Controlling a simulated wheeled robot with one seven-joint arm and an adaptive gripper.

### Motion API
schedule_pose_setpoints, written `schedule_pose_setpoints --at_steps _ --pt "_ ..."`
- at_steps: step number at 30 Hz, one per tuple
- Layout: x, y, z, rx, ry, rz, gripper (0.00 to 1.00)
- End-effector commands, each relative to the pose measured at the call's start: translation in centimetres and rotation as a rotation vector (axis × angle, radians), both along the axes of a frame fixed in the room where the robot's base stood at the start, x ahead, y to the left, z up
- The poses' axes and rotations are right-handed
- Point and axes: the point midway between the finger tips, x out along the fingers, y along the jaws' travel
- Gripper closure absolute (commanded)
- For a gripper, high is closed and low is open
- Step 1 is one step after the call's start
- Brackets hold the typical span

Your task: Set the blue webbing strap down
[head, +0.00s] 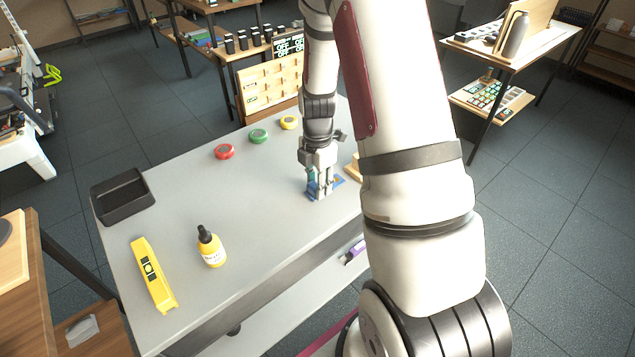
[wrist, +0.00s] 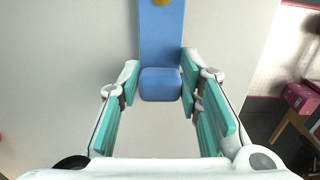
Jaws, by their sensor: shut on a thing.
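My gripper (head: 319,189) is low over the right part of the grey table (head: 250,200). In the wrist view, my gripper (wrist: 160,84) has its two teal-padded fingers on either side of the near end of the blue webbing strap (wrist: 161,40) and is shut on it. The strap runs away from the fingers to the top of that view, where a yellowish round part shows on it. In the head view the strap (head: 312,190) is a small blue patch at the fingertips, partly hidden by them. I cannot tell whether it touches the tabletop.
Red (head: 224,152), green (head: 258,136) and yellow (head: 289,122) round items lie behind and left of my gripper. A black tray (head: 123,200), a yellow level (head: 153,275) and a yellow bottle (head: 211,248) are at the left. The table's middle is clear.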

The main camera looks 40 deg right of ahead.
Motion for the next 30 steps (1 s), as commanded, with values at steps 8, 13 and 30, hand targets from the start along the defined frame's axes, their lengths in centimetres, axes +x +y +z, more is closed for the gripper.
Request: schedule_pose_setpoints --at_steps 8,13,30 --pt "0.0 0.0 -0.3 0.0 0.0 -0.001 0.56" --pt "0.0 0.0 -0.2 0.0 0.0 0.0 0.48" --pt "0.1 -0.1 5.6 -0.002 -0.007 0.0 0.48"
